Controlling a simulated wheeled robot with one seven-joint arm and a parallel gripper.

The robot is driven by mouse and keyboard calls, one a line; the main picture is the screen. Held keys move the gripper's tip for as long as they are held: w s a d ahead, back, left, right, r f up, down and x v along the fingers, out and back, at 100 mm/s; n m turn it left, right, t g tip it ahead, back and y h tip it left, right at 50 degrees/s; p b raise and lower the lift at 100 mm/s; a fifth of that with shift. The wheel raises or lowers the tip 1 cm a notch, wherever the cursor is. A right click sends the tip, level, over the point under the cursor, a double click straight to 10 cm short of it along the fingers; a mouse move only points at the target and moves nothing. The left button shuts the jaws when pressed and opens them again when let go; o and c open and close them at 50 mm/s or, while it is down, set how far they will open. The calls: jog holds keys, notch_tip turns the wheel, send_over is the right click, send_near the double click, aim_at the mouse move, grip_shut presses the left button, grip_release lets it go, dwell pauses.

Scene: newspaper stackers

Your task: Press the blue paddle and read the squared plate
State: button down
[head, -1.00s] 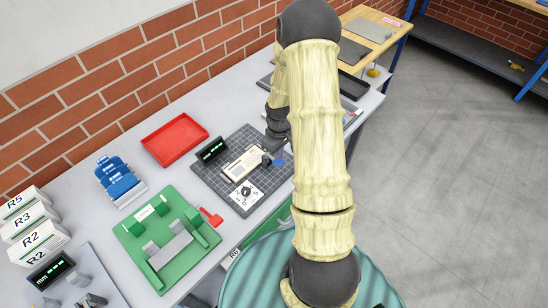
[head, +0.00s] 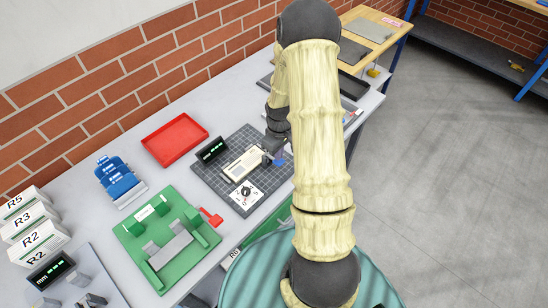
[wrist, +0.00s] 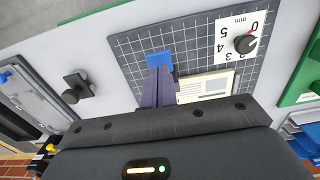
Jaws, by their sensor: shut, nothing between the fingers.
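The squared plate (head: 212,182) is a dark grey gridded board on the bench, and it also shows in the wrist view (wrist: 194,48). The blue paddle (head: 280,160) sits near its right edge in the head view. In the wrist view the paddle (wrist: 159,59) lies right at my fingertips. My gripper (wrist: 158,72) is shut and empty, its tips touching or just short of the paddle; I cannot tell which. A cream printed block (head: 242,165) lies on the plate beside my gripper (head: 273,158). A small black display (head: 212,149) stands on the plate, its digits too small to read.
A white dial card marked mm (wrist: 237,38) with a black knob lies on the plate. A green fixture (head: 152,269) with a red lever (head: 211,217) stands at the left. A red tray (head: 174,140) and a blue rack (head: 120,183) are behind. Bare bench lies between them.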

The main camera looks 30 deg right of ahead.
jog(key=shift+s+f+b, duration=0.1)
jog(key=shift+f+b, duration=1.2)
jog(key=shift+f, duration=0.5)
jog(key=shift+r+p, duration=0.7)
jog(key=shift+r, duration=0.1)
notch_tip(320, 180, up, 8)
jog(key=p, duration=0.6)
jog(key=shift+r, duration=0.25)
jog(key=shift+a, duration=0.1)
dwell(0.6)
